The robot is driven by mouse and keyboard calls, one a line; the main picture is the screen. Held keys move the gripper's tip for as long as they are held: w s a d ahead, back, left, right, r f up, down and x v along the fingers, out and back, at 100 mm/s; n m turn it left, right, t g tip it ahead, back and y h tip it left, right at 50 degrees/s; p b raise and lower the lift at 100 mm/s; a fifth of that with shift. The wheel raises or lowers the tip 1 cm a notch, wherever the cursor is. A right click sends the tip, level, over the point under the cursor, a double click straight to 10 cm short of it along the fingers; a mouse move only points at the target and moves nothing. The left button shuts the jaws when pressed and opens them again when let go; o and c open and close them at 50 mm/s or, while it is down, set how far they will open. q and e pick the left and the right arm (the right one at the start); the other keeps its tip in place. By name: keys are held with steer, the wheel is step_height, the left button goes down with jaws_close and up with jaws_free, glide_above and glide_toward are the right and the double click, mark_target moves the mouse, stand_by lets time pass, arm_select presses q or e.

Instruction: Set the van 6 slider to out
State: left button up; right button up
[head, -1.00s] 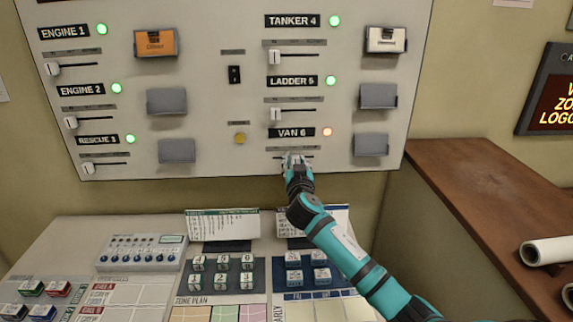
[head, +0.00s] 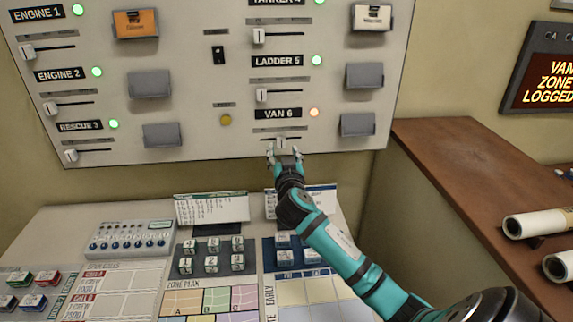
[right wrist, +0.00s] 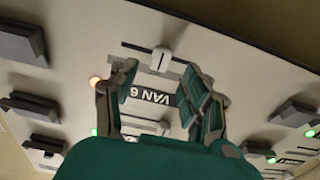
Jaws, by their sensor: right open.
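The VAN 6 label (head: 278,113) is on the wall panel (head: 190,100), with an orange light (head: 314,112) at its right. Below it is the VAN 6 slider, whose pale knob (head: 282,143) stands near the middle of its horizontal track. In the right wrist view the same knob (right wrist: 161,60) shows upright and clear, around mid-track. My right gripper (head: 284,153) is open just below the knob. In the right wrist view its fingers (right wrist: 158,75) are spread, with the knob just beyond the tips and nothing held. My left gripper is not in view.
The other sliders, such as LADDER 5 (head: 262,95), have knobs at their left ends and green lights. A grey holder (head: 358,124) sticks out right of VAN 6. Below is a desk with a switch box (head: 130,240) and several cubes. A wooden counter (head: 450,160) stands right.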

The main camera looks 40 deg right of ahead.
steer(key=v, duration=0.6)
steer(key=shift+s+a, duration=0.15)
steer(key=shift+s, duration=0.15)
